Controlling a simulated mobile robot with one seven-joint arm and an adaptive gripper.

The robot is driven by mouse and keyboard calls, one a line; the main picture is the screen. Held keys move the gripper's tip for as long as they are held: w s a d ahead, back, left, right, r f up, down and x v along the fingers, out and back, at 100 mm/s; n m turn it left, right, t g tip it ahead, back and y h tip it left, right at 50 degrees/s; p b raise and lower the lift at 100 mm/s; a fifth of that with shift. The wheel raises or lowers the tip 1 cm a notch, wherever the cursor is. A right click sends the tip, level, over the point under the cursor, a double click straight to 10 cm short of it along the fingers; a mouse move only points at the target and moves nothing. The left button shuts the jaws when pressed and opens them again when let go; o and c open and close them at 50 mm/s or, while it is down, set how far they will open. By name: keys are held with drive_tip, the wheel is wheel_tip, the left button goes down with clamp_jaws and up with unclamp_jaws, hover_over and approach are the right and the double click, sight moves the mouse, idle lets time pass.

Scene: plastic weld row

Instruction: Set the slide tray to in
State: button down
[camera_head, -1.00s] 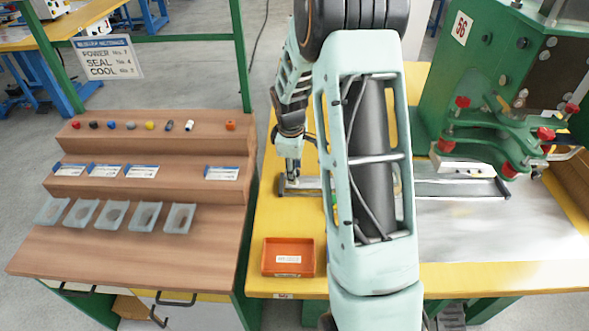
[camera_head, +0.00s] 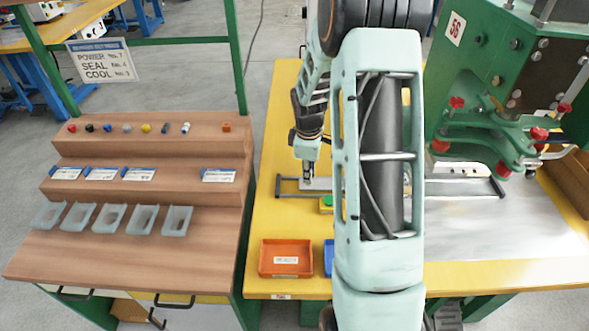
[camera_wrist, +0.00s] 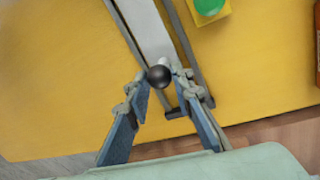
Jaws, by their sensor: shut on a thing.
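The slide tray is a pale flat plate (camera_wrist: 150,30) between two grey rails (camera_wrist: 183,45), with a round black knob (camera_wrist: 159,76) at its near end. My gripper (camera_wrist: 160,80) has its two fingers on either side of the knob, shut on it. In the head view my gripper (camera_head: 309,174) is at the left part of the rail frame (camera_head: 279,187), a little inside its left end bar. The rails run right towards the green press (camera_head: 480,90). My arm hides the middle of the tray and rails.
A yellow box with a green button (camera_head: 326,203) stands just in front of the rails. An orange bin (camera_head: 286,258) and a partly hidden blue bin (camera_head: 328,258) are at the front edge. A stepped wooden rack (camera_head: 150,190) stands at left.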

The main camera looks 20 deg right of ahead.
drive_tip(key=s+d, duration=0.1)
drive_tip(key=d, duration=0.2)
drive_tip(key=s+d+p, duration=0.1)
drive_tip(key=s+d, duration=0.1)
drive_tip(key=d, duration=0.2)
drive_tip(key=s+d+p, duration=0.1)
drive_tip(key=d, duration=0.3)
drive_tip(key=shift+s+d, duration=0.15)
drive_tip(key=shift+s, duration=0.25)
drive_tip(key=c, duration=1.7)
unclamp_jaws()
drive_tip(key=r, duration=0.4)
drive_tip(key=s+a+r, duration=0.1)
drive_tip(key=r, duration=0.3)
drive_tip(key=s+r, duration=0.1)
drive_tip(key=r, duration=0.2)
drive_tip(key=shift+a+r, duration=0.2)
drive_tip(key=shift+r, duration=0.2)
